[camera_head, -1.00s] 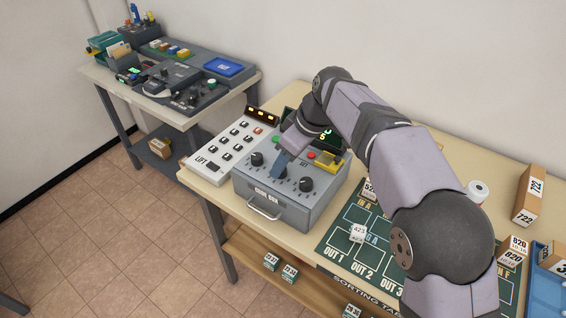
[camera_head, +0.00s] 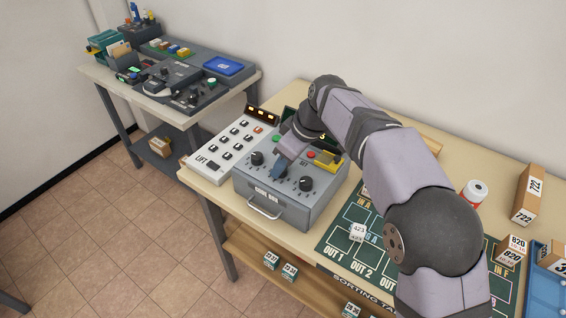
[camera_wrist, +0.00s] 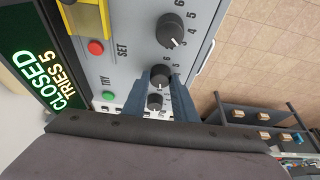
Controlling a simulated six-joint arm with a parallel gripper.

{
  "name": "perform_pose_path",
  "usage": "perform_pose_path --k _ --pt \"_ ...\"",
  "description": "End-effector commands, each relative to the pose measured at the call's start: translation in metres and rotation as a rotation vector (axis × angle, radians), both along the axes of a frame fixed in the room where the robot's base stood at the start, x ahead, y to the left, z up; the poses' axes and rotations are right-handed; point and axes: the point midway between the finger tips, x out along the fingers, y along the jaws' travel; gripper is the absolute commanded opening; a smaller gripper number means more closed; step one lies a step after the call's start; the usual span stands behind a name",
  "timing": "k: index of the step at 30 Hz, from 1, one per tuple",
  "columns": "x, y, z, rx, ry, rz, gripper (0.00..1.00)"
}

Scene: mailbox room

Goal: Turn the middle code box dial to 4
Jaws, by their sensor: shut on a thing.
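The grey code box (camera_head: 262,200) stands on the table with a row of three black dials on its top. My gripper (camera_head: 279,171) reaches down onto the middle dial, hiding it in the head view. In the wrist view the middle dial (camera_wrist: 161,76) sits between my blue fingertips (camera_wrist: 162,84), which are shut on it. Its pointer and setting cannot be read. The left dial (camera_head: 257,158) and right dial (camera_head: 306,184) stand clear on either side. In the wrist view the display (camera_wrist: 45,75) reads "CLOSED" and "TRIES 5".
A green button (camera_wrist: 108,95) by "TRY" and a red button (camera_wrist: 95,47) by "SET" lie beside the dials. A white lift panel (camera_head: 225,145) stands left of the box. The sorting mat (camera_head: 335,246) with a white cube (camera_head: 357,232) lies right.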

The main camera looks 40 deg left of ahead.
Motion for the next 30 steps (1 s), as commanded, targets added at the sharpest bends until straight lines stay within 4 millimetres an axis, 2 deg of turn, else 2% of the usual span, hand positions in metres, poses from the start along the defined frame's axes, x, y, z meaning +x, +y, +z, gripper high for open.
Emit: perform_pose_path --k 8,24,30 --pt "0.0016 -0.0002 0.0035 -0.001 0.002 0.108 0.03" --pt "0.005 0.0016 0.0071 -0.001 0.003 0.579 0.03" --pt "0.0058 0.0024 0.0058 0.001 0.001 0.702 0.03"
